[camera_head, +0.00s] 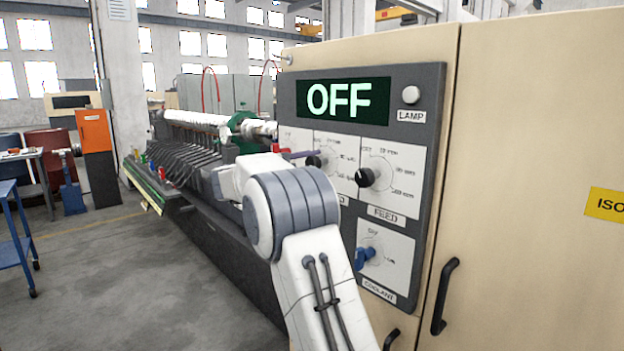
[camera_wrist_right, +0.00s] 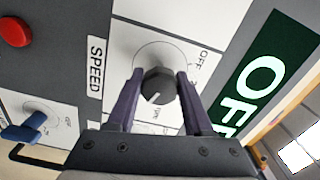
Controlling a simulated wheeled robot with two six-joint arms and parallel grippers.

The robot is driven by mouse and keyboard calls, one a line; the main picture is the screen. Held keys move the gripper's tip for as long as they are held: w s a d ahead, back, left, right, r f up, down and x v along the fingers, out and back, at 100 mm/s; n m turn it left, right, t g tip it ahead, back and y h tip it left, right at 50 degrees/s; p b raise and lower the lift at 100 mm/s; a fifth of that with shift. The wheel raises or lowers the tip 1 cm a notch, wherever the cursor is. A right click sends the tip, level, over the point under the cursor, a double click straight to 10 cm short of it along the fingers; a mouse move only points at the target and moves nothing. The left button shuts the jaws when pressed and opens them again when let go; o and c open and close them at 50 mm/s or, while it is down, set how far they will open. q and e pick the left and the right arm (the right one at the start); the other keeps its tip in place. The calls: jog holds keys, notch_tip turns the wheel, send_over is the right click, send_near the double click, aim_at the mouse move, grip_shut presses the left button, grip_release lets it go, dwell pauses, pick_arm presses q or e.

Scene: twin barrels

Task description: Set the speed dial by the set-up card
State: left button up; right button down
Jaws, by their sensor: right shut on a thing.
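The speed dial (camera_wrist_right: 158,86) is a dark round knob with a white pointer line, on a white plate labelled SPEED. In the right wrist view its pointer points down towards small lettering, away from the OFF mark. My right gripper (camera_wrist_right: 160,77) has its purple fingers on both sides of the knob and is shut on it. In the head view my right arm covers part of the speed plate; the dial (camera_head: 313,161) shows beside the fingers. The display (camera_head: 343,100) reads OFF. I cannot make out a set-up card. My left gripper is out of view.
The feed knob (camera_head: 366,178) sits right of the speed dial, the blue coolant knob (camera_head: 363,257) below it. A white lamp (camera_head: 411,95) is at the top right of the panel. A red button (camera_wrist_right: 14,32) shows in the wrist view. Black door handles (camera_head: 445,296) stick out below.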

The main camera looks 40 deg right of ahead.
jog(key=shift+f+m+b, duration=0.1)
jog(key=shift+m+b, duration=0.7)
jog(key=shift+m, duration=0.1)
jog(key=shift+c, duration=1.5)
grip_release()
jog(key=shift+a, duration=0.15)
jog(key=a+b, duration=0.2)
jog(key=a, duration=0.8)
jog(key=shift+s, duration=0.4)
jog(key=shift+a, duration=0.1)
